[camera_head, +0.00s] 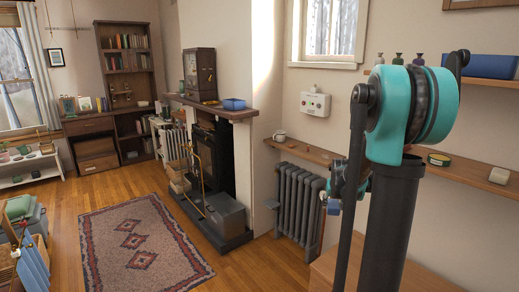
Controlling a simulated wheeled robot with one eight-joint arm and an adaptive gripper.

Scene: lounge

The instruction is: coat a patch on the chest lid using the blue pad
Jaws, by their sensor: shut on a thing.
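My gripper (334,197) is small in view at the middle right, partly hidden behind my arm's dark links. It points down and is shut on a small blue block, the blue pad (334,208). The pad is in the air in front of the radiator. Below and to the right is a flat brown wooden top (425,273), which looks like the chest lid. My arm covers part of it, and the picture's bottom edge cuts it off. A gap shows between the pad and this top. No coated patch can be made out.
A wall shelf (462,170) with small items runs behind my arm, with a grey radiator (297,203) below its left part. A fireplace (212,165) with a grey box (225,215) stands further left. A patterned rug (140,243) lies on open floor.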

